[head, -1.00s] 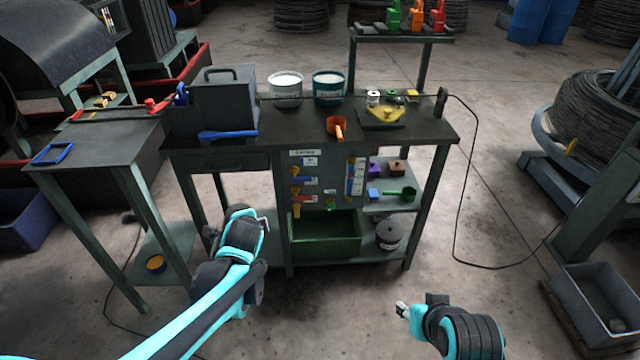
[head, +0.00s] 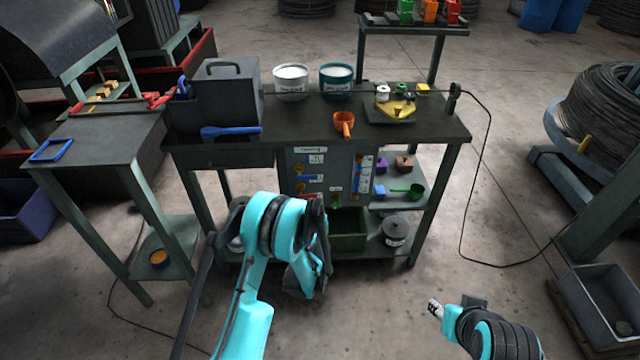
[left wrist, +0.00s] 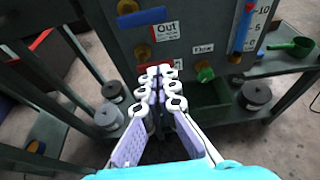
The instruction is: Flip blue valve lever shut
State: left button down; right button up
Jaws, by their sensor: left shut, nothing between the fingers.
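The blue valve lever (head: 313,178) is on the front panel of the bench and lies roughly horizontal. It also shows at the top of the left wrist view (left wrist: 142,18), beside a brass fitting (left wrist: 127,6). A red lever (left wrist: 150,66) is lower on the panel, partly hidden by my left fingertips. My left gripper (left wrist: 160,72) is shut and empty, its tips below the blue lever in the picture and apart from it. In the head view my left arm hides those fingertips. My right gripper (head: 435,308) is at the lower right, away from the bench; its jaw state is unclear.
A green valve knob (left wrist: 205,73) and a gauge (left wrist: 243,25) are on the panel to the right. A green bin (head: 348,240) is below the panel. A side table (head: 110,150) stands to the left. The floor before the bench is open.

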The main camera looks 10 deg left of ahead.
pick_arm(q)
jog(key=shift+d+f, duration=0.1)
jog(key=shift+f, duration=0.1)
jog(key=shift+w, duration=0.1)
jog(key=b+x, duration=0.3)
jog(key=x, duration=0.7)
notch_tip(320, 180, up, 4)
jog(key=shift+r+b, duration=0.1)
jog(key=shift+b, duration=0.55)
jog(key=shift+w, duration=0.1)
